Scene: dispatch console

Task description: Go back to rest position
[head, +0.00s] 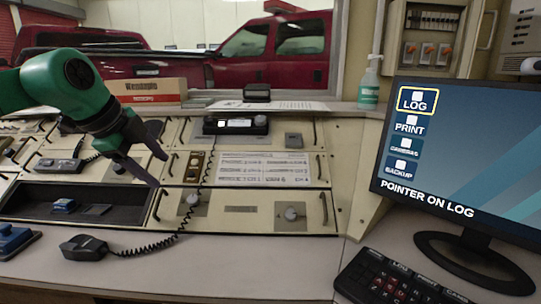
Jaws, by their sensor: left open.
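My left gripper (148,160) comes in from the left on a green arm. Its dark fingers are apart and empty, hanging in front of the sloped console panel (240,210). No object is between the fingers. My right gripper is not in the head view.
A monitor (460,150) at the right reads "POINTER ON LOG", with LOG outlined. A keyboard (395,280) lies before it. A handset (84,247) with a coiled cord rests on the desk at left. A sanitizer bottle (369,85) stands on the ledge. The desk's front middle is clear.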

